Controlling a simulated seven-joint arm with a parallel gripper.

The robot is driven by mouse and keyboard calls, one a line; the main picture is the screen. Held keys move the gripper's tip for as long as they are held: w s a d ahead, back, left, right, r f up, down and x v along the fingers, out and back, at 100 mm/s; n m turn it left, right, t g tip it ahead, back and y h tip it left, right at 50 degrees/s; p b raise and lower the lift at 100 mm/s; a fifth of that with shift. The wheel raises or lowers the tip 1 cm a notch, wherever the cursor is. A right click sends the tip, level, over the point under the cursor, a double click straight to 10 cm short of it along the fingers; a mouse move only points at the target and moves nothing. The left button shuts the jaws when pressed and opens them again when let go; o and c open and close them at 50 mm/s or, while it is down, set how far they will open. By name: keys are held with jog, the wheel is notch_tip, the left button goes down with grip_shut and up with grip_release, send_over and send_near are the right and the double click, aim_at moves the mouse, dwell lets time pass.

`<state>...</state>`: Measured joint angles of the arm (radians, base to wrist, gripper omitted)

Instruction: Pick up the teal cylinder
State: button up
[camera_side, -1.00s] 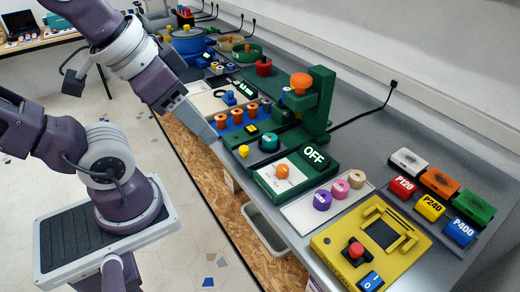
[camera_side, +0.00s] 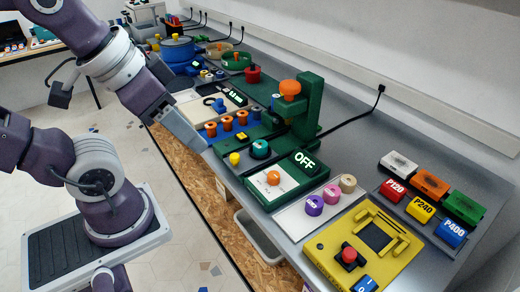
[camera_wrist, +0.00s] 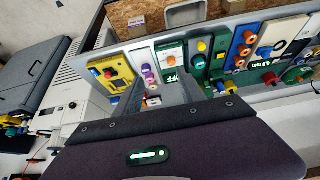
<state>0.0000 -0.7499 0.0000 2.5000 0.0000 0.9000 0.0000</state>
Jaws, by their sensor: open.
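The teal cylinder (camera_side: 260,149) stands upright on the green machine's base, close to a small yellow knob (camera_side: 234,158). It also shows in the wrist view (camera_wrist: 199,61), to the right of my fingers. My gripper (camera_side: 203,148) is to the left of the teal cylinder in the side view, apart from it. In the wrist view my two fingers (camera_wrist: 157,92) are spread with nothing held between them. The side view does not show the finger gap clearly.
A tall green press with an orange knob (camera_side: 290,88) rises behind the cylinder. A green box marked OFF (camera_side: 304,160) is in front. Orange cylinders (camera_side: 227,123) stand on a blue block to the left. A yellow machine (camera_side: 335,240) and purple spool (camera_side: 314,205) are nearer.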

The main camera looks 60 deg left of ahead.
jog(key=shift+o, duration=0.2)
jog(key=o, duration=0.4)
jog(key=shift+c, duration=0.2)
